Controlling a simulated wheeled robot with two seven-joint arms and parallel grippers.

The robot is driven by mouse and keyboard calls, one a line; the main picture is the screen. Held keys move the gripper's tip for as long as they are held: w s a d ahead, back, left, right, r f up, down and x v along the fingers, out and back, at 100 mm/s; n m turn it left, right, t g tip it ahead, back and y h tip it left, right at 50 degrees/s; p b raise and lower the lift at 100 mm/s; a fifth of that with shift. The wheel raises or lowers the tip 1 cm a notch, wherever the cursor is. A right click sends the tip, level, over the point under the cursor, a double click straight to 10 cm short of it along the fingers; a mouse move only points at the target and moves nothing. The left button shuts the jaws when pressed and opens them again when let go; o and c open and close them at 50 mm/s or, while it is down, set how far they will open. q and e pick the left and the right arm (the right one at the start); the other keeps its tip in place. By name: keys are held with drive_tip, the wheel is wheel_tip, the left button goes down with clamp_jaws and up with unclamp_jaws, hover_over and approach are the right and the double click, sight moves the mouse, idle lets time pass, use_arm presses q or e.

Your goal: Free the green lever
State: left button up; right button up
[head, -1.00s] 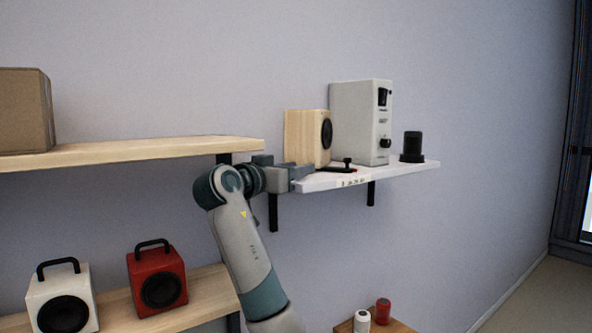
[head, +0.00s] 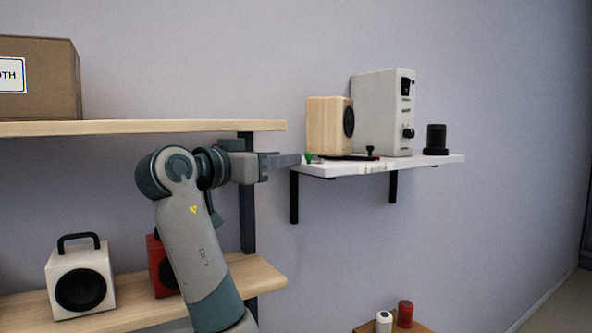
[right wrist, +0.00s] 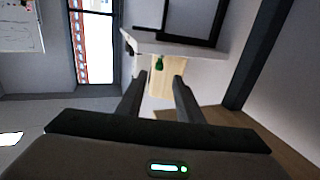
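The green lever (head: 309,157) is a small green piece at the left end of the white wall shelf (head: 335,170), in front of the wooden speaker (head: 328,127). My right gripper (head: 294,160) is just left of it, level with the shelf top. In the right wrist view the green lever (right wrist: 159,63) lies ahead, in line with the gap between my open fingers (right wrist: 158,80). The fingers look empty and apart from it. A dark bar with a black knob (head: 370,151) lies along the shelf, right of the lever. My left gripper is not in view.
A wooden rack (head: 150,127) on the left bears a cardboard box (head: 50,90) and a white speaker (head: 80,280). My right arm passes in front of the rack.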

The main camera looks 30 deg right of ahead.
drive_tip(key=b+v, duration=0.1)
drive_tip(key=v, duration=0.2)
drive_tip(key=shift+s+a, duration=0.2)
drive_tip(key=shift+a, duration=0.2)
idle(0.3)
